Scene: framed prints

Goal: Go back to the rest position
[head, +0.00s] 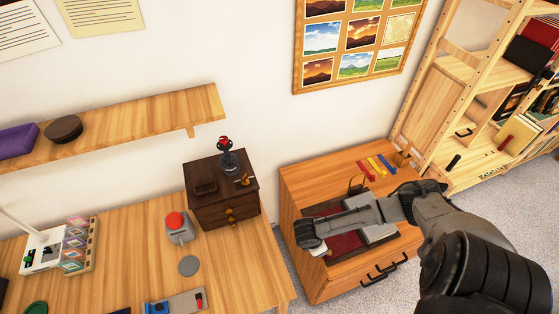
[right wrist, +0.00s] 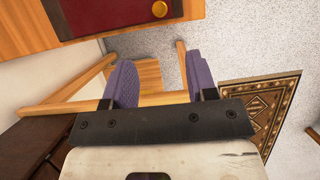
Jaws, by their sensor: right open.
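My right arm comes in from the right in the head view and reaches over the wooden cabinet. Its outer end, near the cabinet's left side, hides the fingers in that view. In the right wrist view my right gripper (right wrist: 159,72) is open, with two purple finger pads apart and nothing between them. Beyond the pads are wooden bars and the grey floor. My left gripper is in neither view. A framed board (head: 297,55) of several landscape prints hangs on the wall above the cabinet.
The wooden cabinet (head: 330,287) carries a dark red item and coloured bars (head: 377,166) under or near my arm. A table (head: 125,270) with a dark drawer box (head: 222,185) stands left. A shelf unit (head: 455,100) stands right. A patterned rug (right wrist: 262,100) lies on the floor.

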